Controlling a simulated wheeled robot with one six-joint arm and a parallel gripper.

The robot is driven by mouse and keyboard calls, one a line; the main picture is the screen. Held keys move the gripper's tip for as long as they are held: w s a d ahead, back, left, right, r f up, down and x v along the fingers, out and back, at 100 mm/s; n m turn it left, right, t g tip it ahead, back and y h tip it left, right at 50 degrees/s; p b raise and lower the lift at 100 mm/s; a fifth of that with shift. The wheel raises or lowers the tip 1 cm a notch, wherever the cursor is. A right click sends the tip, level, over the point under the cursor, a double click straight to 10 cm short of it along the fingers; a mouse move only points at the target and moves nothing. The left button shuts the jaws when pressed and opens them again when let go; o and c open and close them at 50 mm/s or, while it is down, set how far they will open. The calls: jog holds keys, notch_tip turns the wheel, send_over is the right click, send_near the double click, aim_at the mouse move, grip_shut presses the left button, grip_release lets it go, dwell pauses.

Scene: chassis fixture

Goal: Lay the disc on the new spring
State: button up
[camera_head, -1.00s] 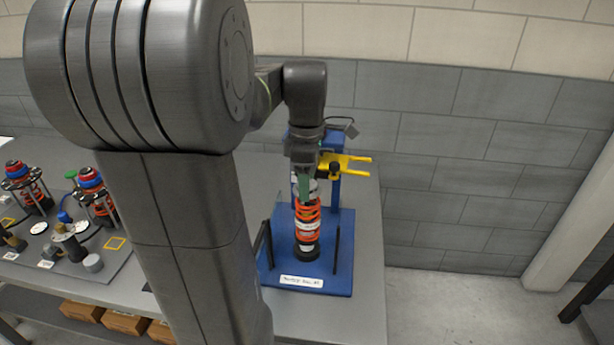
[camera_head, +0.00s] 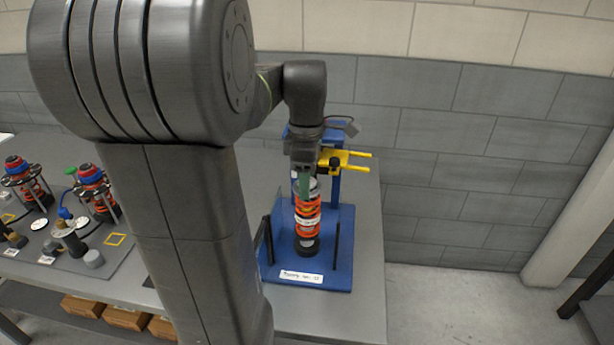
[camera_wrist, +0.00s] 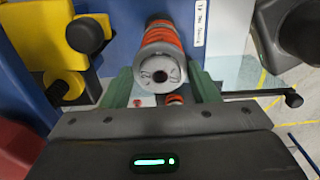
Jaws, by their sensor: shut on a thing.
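The new spring (camera_head: 308,222) is an orange coil with a white band, standing upright on the blue fixture (camera_head: 335,282). In the wrist view the spring (camera_wrist: 160,38) shows behind the disc. The disc (camera_wrist: 160,74) is round and grey with a dark centre hole. It sits between the two greenish fingers of my gripper (camera_wrist: 162,82), in line with the spring's end. My gripper (camera_head: 304,185) is shut on the disc, pointing down at the spring's top. Fingers hide much of the disc in the head view, and I cannot tell whether disc and spring touch.
A yellow forked clamp (camera_head: 345,160) stands on the blue post just behind and right of my gripper. Thin black rods (camera_head: 337,245) rise beside the spring. Further spring assemblies (camera_head: 95,190) and loose parts lie on the left bench.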

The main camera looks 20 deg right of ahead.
jog(key=shift+f, duration=0.15)
jog(key=shift+f, duration=0.4)
jog(key=shift+f, duration=0.1)
dwell(1.5)
jog(key=o, duration=1.1)
jog(key=shift+p, duration=0.3)
notch_tip(320, 180, up, 7)
jog(key=p, duration=0.6)
jog(key=shift+f, duration=0.15)
jog(key=shift+f+b, duration=3)
jog(key=shift+f, duration=0.2)
